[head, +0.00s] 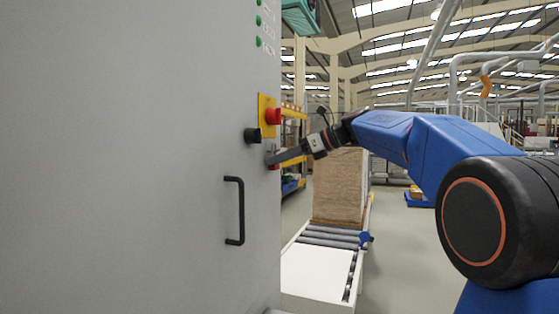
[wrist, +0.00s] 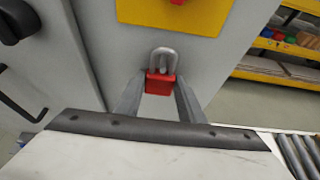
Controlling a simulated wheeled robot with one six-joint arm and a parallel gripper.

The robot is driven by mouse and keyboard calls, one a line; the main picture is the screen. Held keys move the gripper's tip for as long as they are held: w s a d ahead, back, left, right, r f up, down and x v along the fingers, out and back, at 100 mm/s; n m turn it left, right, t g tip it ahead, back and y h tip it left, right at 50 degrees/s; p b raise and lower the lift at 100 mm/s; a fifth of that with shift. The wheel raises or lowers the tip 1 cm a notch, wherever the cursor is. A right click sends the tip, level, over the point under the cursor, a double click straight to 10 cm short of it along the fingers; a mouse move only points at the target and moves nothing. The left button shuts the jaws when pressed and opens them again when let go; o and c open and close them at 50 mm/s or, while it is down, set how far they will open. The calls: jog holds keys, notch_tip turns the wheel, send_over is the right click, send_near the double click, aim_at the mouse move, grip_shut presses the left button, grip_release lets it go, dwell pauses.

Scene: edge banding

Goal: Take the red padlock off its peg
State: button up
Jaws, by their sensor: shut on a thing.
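The red padlock (wrist: 161,83) shows in the wrist view with its grey shackle (wrist: 164,54) upward, just below a yellow plate. My gripper (wrist: 160,92) has a finger on each side of the padlock's red body and is shut on it. In the head view my gripper (head: 270,159) reaches the right edge of the grey cabinet front, and only a bit of the padlock's red (head: 274,167) shows beside the fingers. The peg is not clearly visible, so I cannot tell whether the shackle still hangs on it.
The grey cabinet (head: 150,160) has a red button (head: 273,117) on a yellow plate (head: 262,104) above the padlock, a black knob (head: 252,135) to the left and a black handle (head: 236,211) below. A roller conveyor (head: 325,240) with stacked boards (head: 340,187) stands behind to the right.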

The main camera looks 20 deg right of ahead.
jog(key=s+d, duration=0.5)
jog(key=d, duration=0.2)
dwell(1.6)
dwell(0.4)
